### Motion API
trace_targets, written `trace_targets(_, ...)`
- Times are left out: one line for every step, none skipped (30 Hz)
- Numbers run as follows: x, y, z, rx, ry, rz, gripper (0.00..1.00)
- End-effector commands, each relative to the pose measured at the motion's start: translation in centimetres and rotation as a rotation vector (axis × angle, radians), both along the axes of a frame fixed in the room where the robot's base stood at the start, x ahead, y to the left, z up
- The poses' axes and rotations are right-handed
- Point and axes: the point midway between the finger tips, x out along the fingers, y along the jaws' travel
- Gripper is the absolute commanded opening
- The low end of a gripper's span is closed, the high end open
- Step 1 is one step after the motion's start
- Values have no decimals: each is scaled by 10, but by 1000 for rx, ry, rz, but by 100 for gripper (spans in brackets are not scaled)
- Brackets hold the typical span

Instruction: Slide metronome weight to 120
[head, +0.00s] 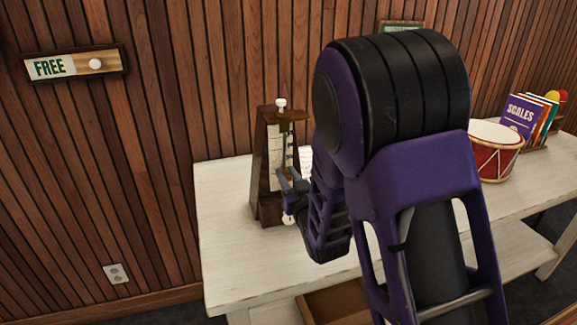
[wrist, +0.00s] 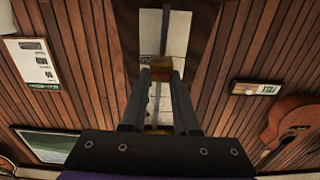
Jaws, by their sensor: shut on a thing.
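The metronome (head: 259,185) is a dark brown wooden pyramid, upright on the white table, with a pale scale plate (head: 274,150) on its front. In the wrist view the scale plate (wrist: 176,32) is close, with a thin grey rod (wrist: 164,28) running along it. The brass-coloured weight (wrist: 161,67) sits on the rod between my fingertips. My gripper (head: 290,182) is at the metronome's front, and in the wrist view my gripper (wrist: 161,76) is shut on the weight. The scale numbers are too small to read, and my fingers hide part of the plate.
The white table (head: 232,255) runs right, carrying a red drum (head: 497,150) and several upright books (head: 525,115). My arm hides the table's middle. A wooden panelled wall with a FREE sign (head: 75,65) stands close behind. Bare tabletop shows left of the metronome.

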Motion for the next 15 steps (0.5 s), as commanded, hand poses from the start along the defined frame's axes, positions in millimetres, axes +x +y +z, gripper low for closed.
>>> trace_targets(1, 1, -2, 2, -4, 0, 0)
trace_targets(1, 1, -4, 3, -5, 0, 0)
trace_targets(1, 1, -6, 3, -5, 0, 0)
trace_targets(1, 1, -7, 4, -6, 0, 0)
trace_targets(1, 1, -7, 4, -7, 0, 0)
trace_targets(1, 1, -7, 4, -8, 0, 0)
trace_targets(1, 1, -7, 4, -8, 0, 0)
trace_targets(1, 1, -7, 4, -8, 0, 0)
trace_targets(1, 1, -7, 5, -9, 0, 0)
trace_targets(1, 1, -7, 5, -9, 0, 0)
trace_targets(1, 1, -7, 5, -9, 0, 0)
trace_targets(1, 1, -7, 5, -9, 0, 0)
trace_targets(1, 1, -7, 5, -9, 0, 31)
trace_targets(1, 1, -6, 5, -9, 0, 36)
trace_targets(1, 1, -7, 5, -9, 0, 43)
